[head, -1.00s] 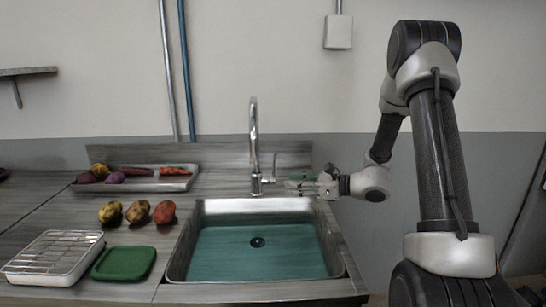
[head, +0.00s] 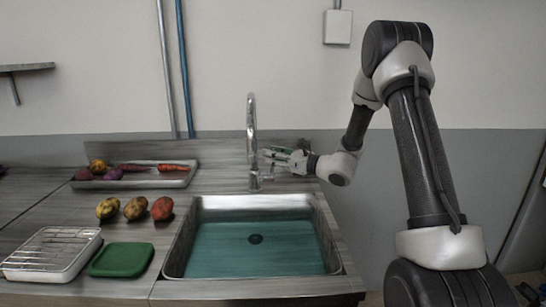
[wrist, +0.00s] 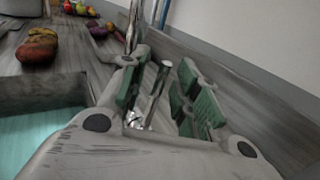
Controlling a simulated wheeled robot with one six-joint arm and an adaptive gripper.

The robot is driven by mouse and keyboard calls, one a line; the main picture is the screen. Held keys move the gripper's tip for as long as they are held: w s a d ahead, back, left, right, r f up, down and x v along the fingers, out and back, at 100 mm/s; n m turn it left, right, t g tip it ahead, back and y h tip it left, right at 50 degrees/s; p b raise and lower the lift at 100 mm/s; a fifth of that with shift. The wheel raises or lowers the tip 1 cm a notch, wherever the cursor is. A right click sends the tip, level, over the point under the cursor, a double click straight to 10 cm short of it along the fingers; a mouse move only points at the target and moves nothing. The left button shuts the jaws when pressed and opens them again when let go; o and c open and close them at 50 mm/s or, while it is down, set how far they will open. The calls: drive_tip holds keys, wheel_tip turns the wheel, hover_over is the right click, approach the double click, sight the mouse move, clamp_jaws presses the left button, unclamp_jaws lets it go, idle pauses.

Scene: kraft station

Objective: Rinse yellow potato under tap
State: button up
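The yellow potato (head: 107,208) lies on the counter left of the sink, at the left end of a row with a brown potato (head: 135,208) and a red one (head: 162,208). The tap (head: 252,130) stands upright behind the sink (head: 328,235); no water stream shows. My gripper (head: 272,157) is just right of the tap, raised above the counter. In the wrist view, my gripper (wrist: 162,92) is open, its green finger pads apart. The thin metal tap lever (wrist: 159,82) shows between them; I cannot tell whether they touch it.
A tray (head: 150,183) with several vegetables stands at the back left. A wire rack on a white pan (head: 52,254) and a green board or lid (head: 122,259) lie at the front left. The sink looks empty. The wall rises close behind the tap.

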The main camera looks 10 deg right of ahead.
drive_tip(key=shift+c, duration=0.2)
clamp_jaws()
drive_tip(key=shift+s+a+n, duration=0.1)
drive_tip(key=shift+s+n, duration=0.5)
drive_tip(key=shift+n, duration=0.1)
drive_tip(key=shift+o, duration=0.2)
unclamp_jaws()
